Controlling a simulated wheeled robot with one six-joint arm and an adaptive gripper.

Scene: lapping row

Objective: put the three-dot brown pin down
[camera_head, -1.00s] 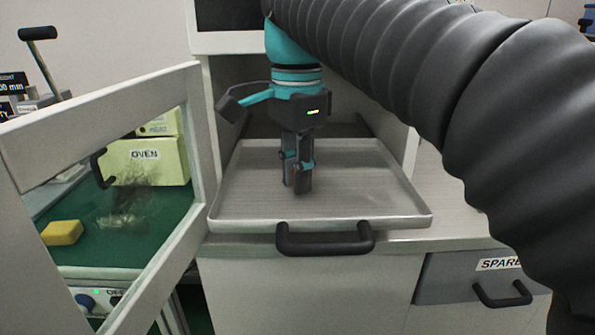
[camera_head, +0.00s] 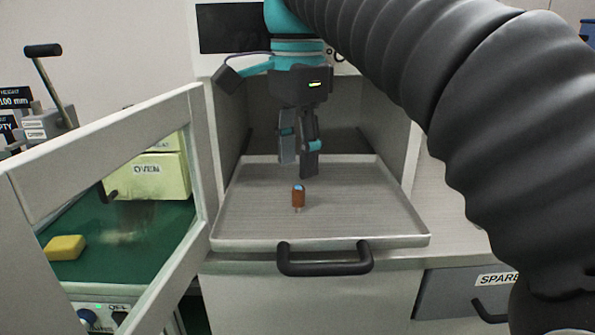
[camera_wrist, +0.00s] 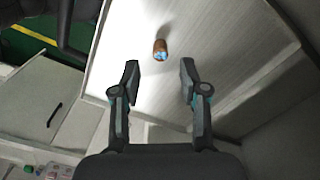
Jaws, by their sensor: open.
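The brown pin (camera_head: 298,196) stands upright on the grey metal tray (camera_head: 390,218), a little left of the tray's middle. Its top is blue; the dots are too small to make out. My gripper (camera_head: 300,172) is open and empty above the tray, over and slightly behind the pin. In the wrist view the pin (camera_wrist: 160,49) shows beyond the gap between the two open fingers (camera_wrist: 160,75), apart from both.
The tray sits at a pulled-out front with a black handle (camera_head: 325,262). An open framed door (camera_head: 110,130) stands at the left. A yellow block (camera_head: 64,247) lies on a green surface. A drawer marked SPARE (camera_head: 450,293) is at the right. The rest of the tray is bare.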

